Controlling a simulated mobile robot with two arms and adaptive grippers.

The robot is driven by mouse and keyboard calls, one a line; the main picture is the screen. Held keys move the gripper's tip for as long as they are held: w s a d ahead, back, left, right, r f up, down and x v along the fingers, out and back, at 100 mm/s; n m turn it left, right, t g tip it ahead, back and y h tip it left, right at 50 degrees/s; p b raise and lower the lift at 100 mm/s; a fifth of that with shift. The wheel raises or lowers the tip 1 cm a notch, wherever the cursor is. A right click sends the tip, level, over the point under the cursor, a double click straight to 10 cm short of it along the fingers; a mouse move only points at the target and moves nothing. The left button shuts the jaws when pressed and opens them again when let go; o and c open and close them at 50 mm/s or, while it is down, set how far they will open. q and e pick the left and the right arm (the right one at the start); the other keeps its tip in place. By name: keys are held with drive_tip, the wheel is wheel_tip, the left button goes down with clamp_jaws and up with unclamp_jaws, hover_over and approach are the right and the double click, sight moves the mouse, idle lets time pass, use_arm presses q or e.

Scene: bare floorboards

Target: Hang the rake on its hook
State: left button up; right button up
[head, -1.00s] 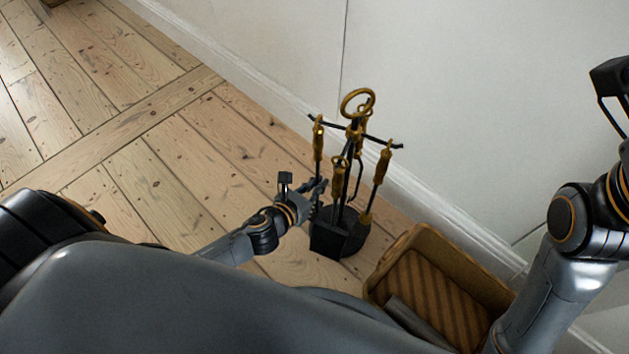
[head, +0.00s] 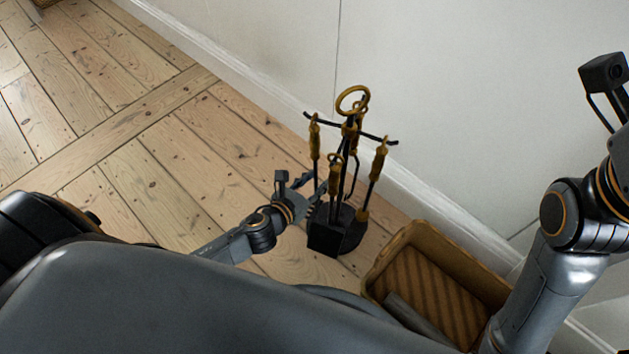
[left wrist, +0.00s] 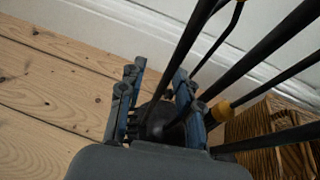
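The black tool stand (head: 351,240) has brass-coloured fittings, a ring on top and a crossbar (head: 365,132) with hooks, and stands upright on the floor. Several tools hang around it, including a left one (head: 315,140), a front one (head: 335,180) and a right one (head: 380,160). I cannot tell for sure which is the rake. My left gripper (head: 308,188) is low at the stand's left side. In the left wrist view its fingers (left wrist: 158,80) are apart, with a dark rod (left wrist: 183,45) crossing the gap and the stand's base below. My right gripper is out of view.
A wicker basket (head: 395,255) stands on the floor just right of the stand and also shows in the left wrist view (left wrist: 245,122). The white wall (head: 240,60) with its skirting is close behind. The floorboards (head: 130,200) on the left are bare.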

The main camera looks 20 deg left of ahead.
use_arm(q)
drive_tip(key=shift+s, duration=0.1)
drive_tip(key=v, duration=1.1)
drive_tip(key=shift+s+r, duration=0.2)
drive_tip(key=shift+s, duration=0.15)
drive_tip(key=shift+s+a, duration=0.1)
